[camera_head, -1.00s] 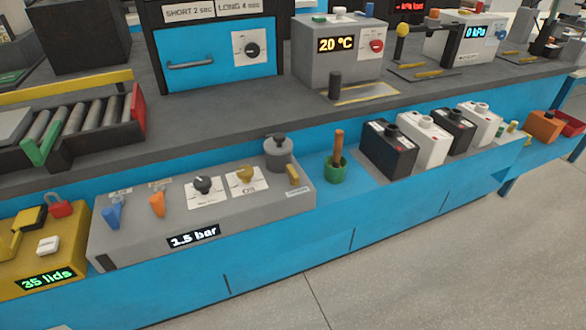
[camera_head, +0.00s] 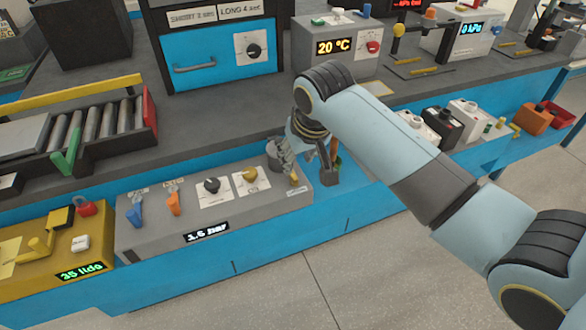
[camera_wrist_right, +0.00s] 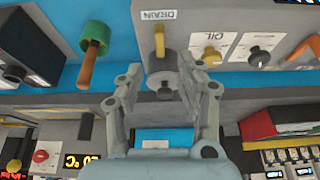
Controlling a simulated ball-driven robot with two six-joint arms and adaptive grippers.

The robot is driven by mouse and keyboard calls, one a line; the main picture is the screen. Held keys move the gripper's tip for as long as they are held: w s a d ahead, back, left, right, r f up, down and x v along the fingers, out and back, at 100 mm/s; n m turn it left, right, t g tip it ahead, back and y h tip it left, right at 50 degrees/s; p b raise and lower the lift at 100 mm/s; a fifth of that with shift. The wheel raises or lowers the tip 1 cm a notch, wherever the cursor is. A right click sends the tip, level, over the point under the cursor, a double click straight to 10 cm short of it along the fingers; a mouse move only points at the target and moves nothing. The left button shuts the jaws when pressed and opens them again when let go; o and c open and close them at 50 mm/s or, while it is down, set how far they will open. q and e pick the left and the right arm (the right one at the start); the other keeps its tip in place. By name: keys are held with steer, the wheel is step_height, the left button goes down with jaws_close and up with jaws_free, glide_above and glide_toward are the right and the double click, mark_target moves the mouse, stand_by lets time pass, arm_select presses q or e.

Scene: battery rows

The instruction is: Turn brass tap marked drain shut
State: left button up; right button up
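The brass tap (camera_head: 294,178) sits at the right end of the grey panel box (camera_head: 140,243), partly hidden by my right gripper. In the right wrist view the tap (camera_wrist_right: 159,40) is a yellow lever under the label DRAIN (camera_wrist_right: 158,15), upright in the picture. My right gripper (camera_head: 306,170) is above that end of the panel. In the wrist view its two fingers (camera_wrist_right: 160,72) are spread apart, with nothing held between them. The tap appears just beyond the fingertips, roughly between them. My left gripper is not in view.
A grey cylinder with a dark cap (camera_wrist_right: 163,84) stands close to the tap, between the fingers in the wrist view. Yellow oil knob (camera_wrist_right: 211,56) and black knob (camera_wrist_right: 259,56) are on the other.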

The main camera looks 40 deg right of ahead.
mark_target(292, 176)
steer(key=b+x, duration=0.1)
steer(key=x, duration=0.7)
jaws_close()
